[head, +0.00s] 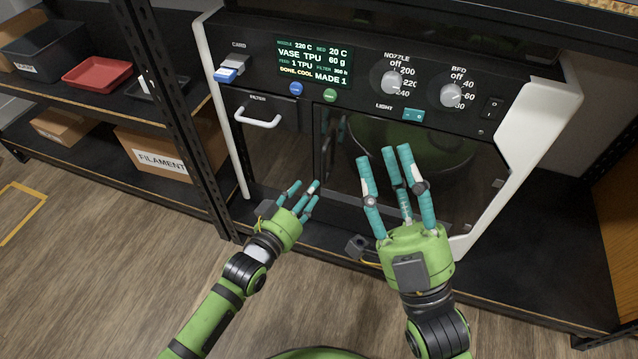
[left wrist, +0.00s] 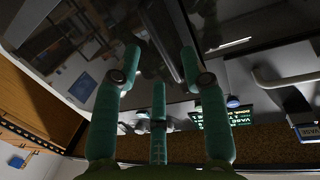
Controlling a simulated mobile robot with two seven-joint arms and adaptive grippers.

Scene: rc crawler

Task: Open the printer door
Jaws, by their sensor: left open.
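The printer (head: 205,75) has a dark, glossy door (head: 475,200) below its control panel, and the door looks shut. A narrow dark upright bar, perhaps the door's handle, shows at the door's left edge (head: 322,130). In the left wrist view, a dark bar (left wrist: 166,45) lies beyond and between my fingertips, apart from them as far as I can tell. My left gripper (head: 307,190) is open and empty, in front of the door's lower left part; it also shows in the left wrist view (left wrist: 160,68). My right gripper (head: 385,162) is open and empty before the door's middle.
A white filter handle (head: 258,118) sits left of the door. Knobs (head: 452,95), a lit screen (head: 312,65) and a blue-ended card (head: 226,75) are above. A shelf post (head: 170,90) stands left, with a red tray (head: 97,74) and a filament box (head: 155,155).

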